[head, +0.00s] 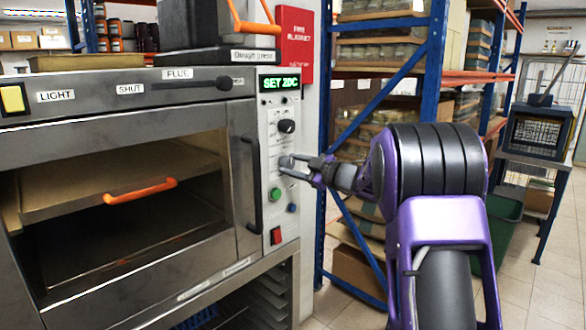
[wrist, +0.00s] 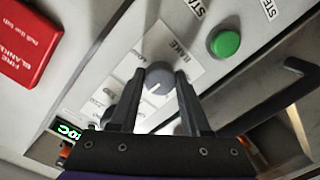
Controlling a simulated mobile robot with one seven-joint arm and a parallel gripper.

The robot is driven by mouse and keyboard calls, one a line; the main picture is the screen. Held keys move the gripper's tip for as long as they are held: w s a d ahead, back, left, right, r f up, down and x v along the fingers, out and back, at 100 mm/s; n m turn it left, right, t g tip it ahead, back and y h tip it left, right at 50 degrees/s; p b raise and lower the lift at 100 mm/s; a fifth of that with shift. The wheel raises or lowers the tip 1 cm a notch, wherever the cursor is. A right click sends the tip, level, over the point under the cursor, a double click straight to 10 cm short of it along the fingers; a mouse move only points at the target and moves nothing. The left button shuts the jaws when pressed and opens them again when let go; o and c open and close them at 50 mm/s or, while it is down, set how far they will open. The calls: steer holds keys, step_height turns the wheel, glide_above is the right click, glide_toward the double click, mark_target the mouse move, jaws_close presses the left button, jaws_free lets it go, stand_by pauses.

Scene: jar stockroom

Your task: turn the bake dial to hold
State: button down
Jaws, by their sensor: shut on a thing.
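The bake dial (wrist: 158,76) is a round grey knob with a white pointer line, on a pale plate with small printed words. A label beside it appears to read BAKE, rotated in the wrist view. The other words around it are too small to read surely. My gripper (wrist: 160,84) has one finger on each side of the knob and is shut on it. In the head view my gripper (head: 284,166) reaches from the right to the oven's control panel (head: 267,150), below a black dial (head: 287,126). The fingers partly hide the bake dial there.
A green button (head: 275,194), a small dark blue button (head: 292,208) and a red switch (head: 277,235) sit below. A lit display (head: 280,83) is above. The oven door handle (head: 252,180) stands out to the left. Blue shelving (head: 437,45) is behind my arm.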

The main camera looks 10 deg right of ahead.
steer(key=n, duration=1.2)
steer(key=shift+t, duration=0.3)
steer(key=n, duration=0.6)
steer(key=shift+n, duration=0.3)
steer(key=n, duration=0.7)
steer(key=shift+s, duration=0.1)
steer(key=shift+c, duration=1.8)
jaws_free()
